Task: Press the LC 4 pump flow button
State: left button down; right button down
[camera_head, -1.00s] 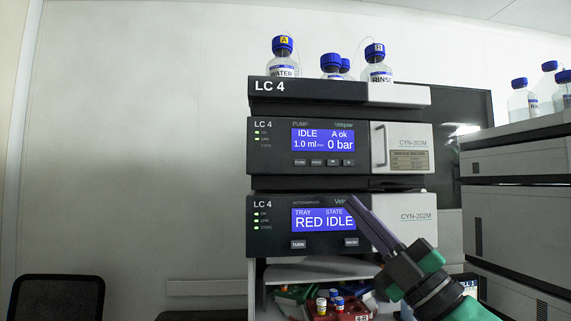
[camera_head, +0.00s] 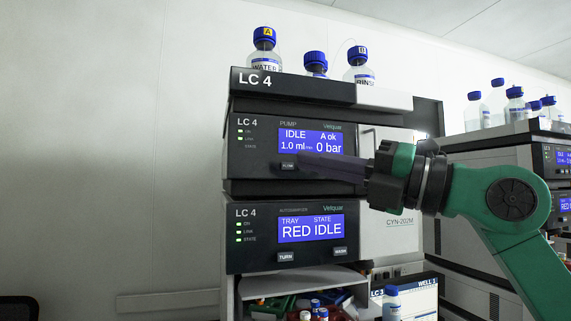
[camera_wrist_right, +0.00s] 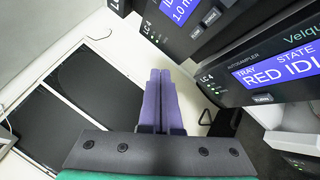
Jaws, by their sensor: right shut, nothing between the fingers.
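The LC 4 pump module (camera_head: 262,150) is the upper unit, with a blue screen (camera_head: 311,141) reading IDLE, A ok, 1.0 ml, 0 bar. Its flow button (camera_head: 288,166) is the leftmost small key under the screen. It also shows in the right wrist view (camera_wrist_right: 194,31). My right gripper (camera_head: 302,160) is shut and empty, its purple fingers pointing left across the pump front. In the head view the tips lie just right of the flow button and hide the other pump keys. Whether they touch the panel I cannot tell. My left gripper is not in view.
The LC 4 autosampler (camera_head: 236,261) sits below, its screen reading RED IDLE. Capped bottles (camera_head: 264,50) stand on top of the stack. A second stack (camera_head: 468,147) is at the right, behind my right arm. The space left of the stack is open.

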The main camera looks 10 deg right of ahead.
aim_at(277, 161)
jog(key=w+p, duration=0.2)
jog(key=w, duration=0.4)
jog(key=shift+w, duration=0.15)
jog(key=shift+p, duration=0.3)
dwell(1.4)
jog(key=shift+w+a, duration=0.1)
jog(key=shift+w, duration=0.3)
jog(key=shift+w+p, duration=0.4)
jog(key=shift+p, duration=0.2)
dwell(0.4)
jog(key=shift+s, duration=0.15)
jog(key=shift+s+b, duration=0.35)
jog(key=shift+s, duration=0.35)
